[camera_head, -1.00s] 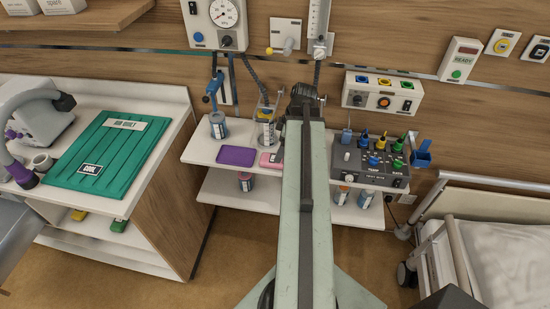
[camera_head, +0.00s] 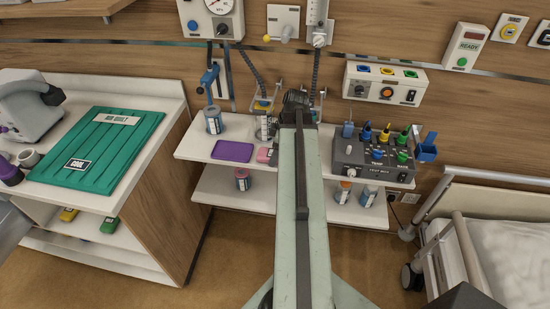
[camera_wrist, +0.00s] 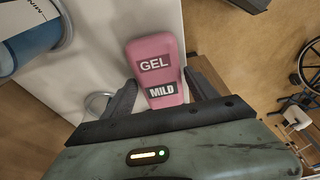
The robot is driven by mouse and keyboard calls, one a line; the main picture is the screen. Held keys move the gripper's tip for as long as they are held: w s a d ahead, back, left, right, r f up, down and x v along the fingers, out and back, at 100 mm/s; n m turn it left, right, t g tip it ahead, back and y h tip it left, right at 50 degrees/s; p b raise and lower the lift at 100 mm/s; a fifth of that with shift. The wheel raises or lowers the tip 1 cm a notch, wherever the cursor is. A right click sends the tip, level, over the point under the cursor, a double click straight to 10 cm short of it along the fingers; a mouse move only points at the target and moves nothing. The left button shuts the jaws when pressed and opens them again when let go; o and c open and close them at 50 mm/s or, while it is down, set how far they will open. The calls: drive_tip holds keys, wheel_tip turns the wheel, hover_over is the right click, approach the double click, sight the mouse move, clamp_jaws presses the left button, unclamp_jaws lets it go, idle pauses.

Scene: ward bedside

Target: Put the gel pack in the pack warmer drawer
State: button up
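The gel pack (camera_wrist: 152,53) is pink, with labels reading GEL and MILD, and lies on the white shelf. In the head view the gel pack (camera_head: 264,155) shows as a small pink patch left of my arm, partly hidden by it. In the wrist view my gripper (camera_wrist: 160,82) is open, with one dark finger on each side of the pack's near end. Contact with the pack cannot be told. In the head view my fingers are hidden by the arm. I cannot make out a pack warmer drawer in either view.
A purple pack (camera_head: 233,151) lies left of the gel pack. A blue-labelled bottle (camera_head: 214,120) stands behind it. A grey box with coloured plugs (camera_head: 372,160) sits on the shelf's right end. The bed (camera_head: 500,245) is at right.

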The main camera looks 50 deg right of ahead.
clamp_jaws()
wheel_tip(320, 180, up, 10)
drive_tip(key=p, duration=1)
